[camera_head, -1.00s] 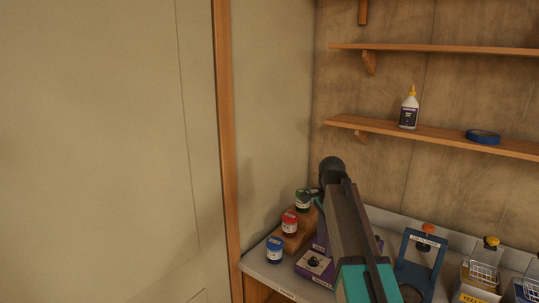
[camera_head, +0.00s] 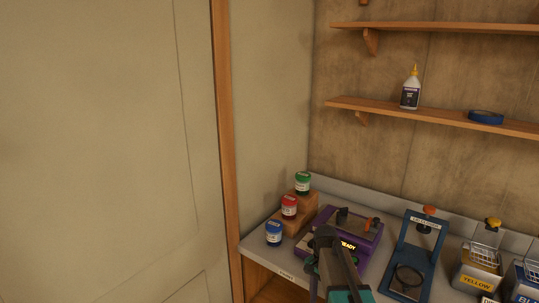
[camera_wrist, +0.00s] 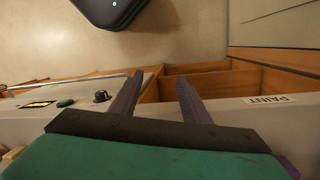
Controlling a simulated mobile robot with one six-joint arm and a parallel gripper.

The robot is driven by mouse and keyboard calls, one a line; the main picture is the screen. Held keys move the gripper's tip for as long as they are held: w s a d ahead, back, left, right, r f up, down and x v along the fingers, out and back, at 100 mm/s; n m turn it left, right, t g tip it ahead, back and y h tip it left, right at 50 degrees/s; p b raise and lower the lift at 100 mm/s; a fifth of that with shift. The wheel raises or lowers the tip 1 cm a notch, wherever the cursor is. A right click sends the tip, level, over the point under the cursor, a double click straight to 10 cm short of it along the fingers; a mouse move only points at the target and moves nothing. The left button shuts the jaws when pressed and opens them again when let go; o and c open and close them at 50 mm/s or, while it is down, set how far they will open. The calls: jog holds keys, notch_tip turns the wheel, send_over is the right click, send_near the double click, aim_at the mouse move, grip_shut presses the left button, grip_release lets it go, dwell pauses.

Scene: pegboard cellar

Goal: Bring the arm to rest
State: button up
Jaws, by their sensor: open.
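My gripper (camera_wrist: 159,76) is open and empty in the wrist view, its two purple-grey fingers apart over the front edge of the grey bench. In the head view my arm (camera_head: 335,262) is folded low at the bottom middle, in front of the purple machine (camera_head: 362,232). The fingers cannot be made out in the head view.
Green (camera_head: 303,182), red (camera_head: 289,206) and blue (camera_head: 274,233) jars stand stepped on the bench's left. Right are a blue frame (camera_head: 424,240) and a yellow-labelled container (camera_head: 476,276). Shelves above hold a glue bottle (camera_head: 411,90) and blue tape (camera_head: 486,117). A PAINT label (camera_wrist: 268,99) marks the bench edge.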

jog(key=s+f+n+g+b, duration=0.1)
jog(key=s+f+n+b, duration=0.15)
jog(key=s+f, duration=0.7)
jog(key=s+f+n+g+b, duration=0.1)
jog(key=s+f+n, duration=0.35)
jog(key=f, duration=0.85)
jog(key=s+f+n+g+b, duration=0.1)
jog(key=s+f+b, duration=0.1)
jog(key=s+f, duration=0.5)
jog(key=s+f+n+b, duration=0.1)
jog(key=s+f+n, duration=0.1)
jog(key=s+f, duration=0.6)
jog(key=s, duration=0.6)
jog(key=shift+s+g+b, duration=0.2)
jog(key=shift+g+b, duration=0.15)
jog(key=shift+g, duration=0.05)
